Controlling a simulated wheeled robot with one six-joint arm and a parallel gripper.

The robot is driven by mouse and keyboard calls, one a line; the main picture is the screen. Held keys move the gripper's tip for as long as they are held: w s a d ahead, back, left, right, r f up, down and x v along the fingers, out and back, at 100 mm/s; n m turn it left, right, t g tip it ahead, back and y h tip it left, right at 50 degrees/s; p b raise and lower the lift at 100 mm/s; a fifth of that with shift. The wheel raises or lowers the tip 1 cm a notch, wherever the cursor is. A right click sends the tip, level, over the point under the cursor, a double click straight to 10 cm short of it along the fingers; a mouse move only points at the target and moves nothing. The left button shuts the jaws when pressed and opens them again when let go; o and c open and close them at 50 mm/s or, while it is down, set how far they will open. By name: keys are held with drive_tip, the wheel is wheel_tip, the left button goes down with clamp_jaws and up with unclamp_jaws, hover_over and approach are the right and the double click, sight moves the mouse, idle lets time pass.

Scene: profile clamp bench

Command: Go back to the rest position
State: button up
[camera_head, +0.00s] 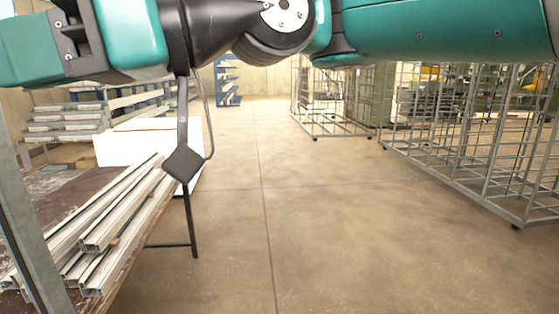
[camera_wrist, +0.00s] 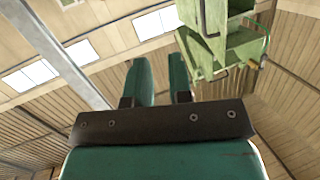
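My arm stretches across the top of the head view, teal and black. Its end runs out of the picture at the upper left, so the fingertips do not show clearly there. In the wrist view, the two teal fingers of my gripper (camera_wrist: 160,72) stand apart on a dark bolted bar. The gap between them is empty, and wall and ceiling show behind it. The wrist camera looks up at a pale ceiling with bright windows.
Pale metal profiles (camera_head: 88,228) lie stacked on a brown bench (camera_head: 85,188) at the left. A shelf rack (camera_head: 60,122) stands behind it. Wire cages (camera_head: 330,105) stand at the right and back. Open floor (camera_head: 270,200) fills the middle. A green cabinet (camera_wrist: 225,50) shows in the wrist view.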

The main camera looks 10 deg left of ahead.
drive_tip(key=w+d+f+m+t+h+b, duration=0.1)
drive_tip(key=w+d+f+m+t, duration=0.2)
drive_tip(key=d+f, duration=0.3)
drive_tip(key=w+d+f+m+t+h, duration=0.25)
drive_tip(key=d+f+m, duration=0.2)
drive_tip(key=d, duration=0.25)
drive_tip(key=w+d+f+m+t+h+b, duration=0.1)
drive_tip(key=w+d+f+m+t, duration=0.25)
drive_tip(key=d+f, duration=0.25)
drive_tip(key=s+d+f+m+h, duration=0.2)
drive_tip(key=s+d+f, duration=0.1)
drive_tip(key=d+f, duration=0.3)
drive_tip(key=s+d+f+m+h+b, duration=0.1)
drive_tip(key=s+d+f+m+h, duration=0.2)
drive_tip(key=d+f, duration=0.4)
drive_tip(key=s+d, duration=0.1)
drive_tip(key=d, duration=0.3)
drive_tip(key=shift+d+f, duration=0.15)
drive_tip(key=shift+d, duration=0.1)
drive_tip(key=shift+s, duration=0.1)
